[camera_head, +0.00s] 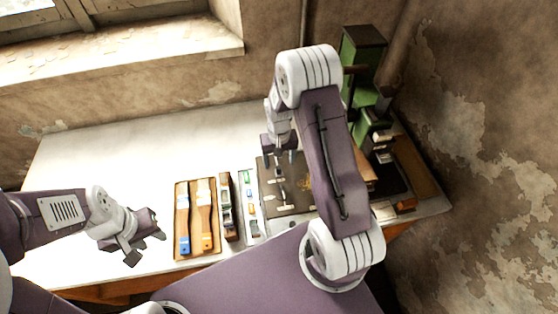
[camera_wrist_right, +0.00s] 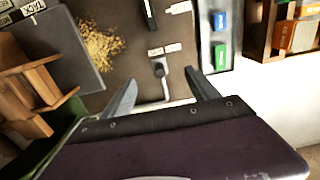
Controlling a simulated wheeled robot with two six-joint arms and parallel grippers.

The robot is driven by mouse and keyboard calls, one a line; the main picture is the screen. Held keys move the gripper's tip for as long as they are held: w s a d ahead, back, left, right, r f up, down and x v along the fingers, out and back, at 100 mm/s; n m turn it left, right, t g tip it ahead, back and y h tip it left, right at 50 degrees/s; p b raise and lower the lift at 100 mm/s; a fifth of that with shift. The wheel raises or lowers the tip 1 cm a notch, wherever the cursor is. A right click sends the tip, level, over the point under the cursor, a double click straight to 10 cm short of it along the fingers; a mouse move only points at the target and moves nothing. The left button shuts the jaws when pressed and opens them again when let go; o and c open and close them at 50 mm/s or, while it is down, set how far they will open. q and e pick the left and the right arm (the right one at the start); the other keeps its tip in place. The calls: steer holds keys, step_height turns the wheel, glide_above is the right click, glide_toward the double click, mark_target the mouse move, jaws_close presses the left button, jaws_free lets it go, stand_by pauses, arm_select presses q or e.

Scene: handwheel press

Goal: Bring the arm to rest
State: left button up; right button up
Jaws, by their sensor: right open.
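My right gripper (camera_head: 281,156) hangs open over the dark mat (camera_head: 300,205), with its arm arching across the middle of the head view. In the right wrist view its two fingers (camera_wrist_right: 160,92) stand apart, and nothing is held between them. A small dark-tipped metal tool (camera_wrist_right: 160,72) lies beyond the gap between the fingers. My left gripper (camera_head: 146,245) is at the left, near the table's front edge, with its fingers apart and empty. The green press (camera_head: 362,75) stands at the back right, partly hidden by my right arm.
A wooden tray (camera_head: 178,220) with blue and orange tools lies left of the mat. Beside it are a narrow wooden box (camera_head: 228,205) and a pale tray (camera_head: 253,227) of coloured pieces. The white tabletop (camera_head: 100,170) is clear at the left. Walls stand behind and right.

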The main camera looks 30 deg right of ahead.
step_height(320, 180, up, 3)
steer(key=shift+r+p, duration=0.2)
steer(key=shift+p, duration=0.7)
arm_select(q)
step_height(320, 180, up, 3)
steer(key=shift+f, duration=0.2)
arm_select(e)
steer(key=shift+f, duration=0.2)
steer(key=shift+a, duration=0.1)
